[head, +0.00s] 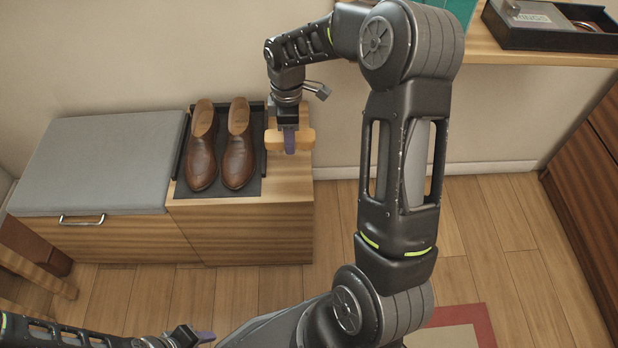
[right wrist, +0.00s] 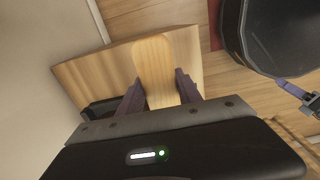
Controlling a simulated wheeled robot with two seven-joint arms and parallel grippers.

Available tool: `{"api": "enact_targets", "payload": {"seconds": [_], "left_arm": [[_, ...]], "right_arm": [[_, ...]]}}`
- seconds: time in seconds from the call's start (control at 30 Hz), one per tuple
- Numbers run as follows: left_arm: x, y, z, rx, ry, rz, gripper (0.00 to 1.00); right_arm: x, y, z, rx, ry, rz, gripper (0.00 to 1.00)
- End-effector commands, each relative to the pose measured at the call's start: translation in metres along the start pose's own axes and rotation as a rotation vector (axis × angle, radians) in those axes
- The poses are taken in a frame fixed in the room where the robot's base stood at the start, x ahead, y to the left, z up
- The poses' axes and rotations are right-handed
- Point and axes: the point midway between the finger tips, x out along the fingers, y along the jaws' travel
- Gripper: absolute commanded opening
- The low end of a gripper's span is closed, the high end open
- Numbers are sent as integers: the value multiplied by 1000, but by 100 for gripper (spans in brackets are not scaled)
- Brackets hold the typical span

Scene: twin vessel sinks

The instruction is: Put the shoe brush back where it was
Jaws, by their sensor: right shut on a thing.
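The shoe brush (head: 306,139) has a light wooden body. My right gripper (head: 290,143) is shut on it, its purple fingers across the middle. The brush is over the back right part of the wooden bench top (head: 288,182), right of the brown shoes (head: 237,160). I cannot tell whether it touches the top. In the right wrist view the brush (right wrist: 154,60) sits between both fingers; its underside is hidden. My left gripper (head: 198,337) is low at the left of the head view, away from the bench; its opening is unclear.
The shoes stand on a dark mat in a black-edged tray (head: 181,150). A grey cushion (head: 95,160) covers the bench's left part. A shelf (head: 535,52) with a dark tray (head: 550,28) is at upper right. The bench's front right top is clear.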

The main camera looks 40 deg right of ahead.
Motion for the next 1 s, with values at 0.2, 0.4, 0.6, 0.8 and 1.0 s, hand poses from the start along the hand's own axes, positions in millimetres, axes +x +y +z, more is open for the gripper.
{"api": "enact_targets", "payload": {"seconds": [0.2,0.4,0.6,0.8,1.0], "left_arm": [[0,0,-1,-1,2,0,36],[1,-1,-1,-1,2,0,36],[10,-4,-1,-1,1,0,36],[16,-6,-1,-2,2,-1,36],[15,-6,-1,-3,3,-1,36]], "right_arm": [[0,-1,0,-20,-1,-3,3],[4,-1,0,-19,-2,-4,3],[36,-2,1,-19,-4,-7,3],[62,-1,1,-18,-2,-5,3],[63,-1,1,-18,-2,-3,3]]}}
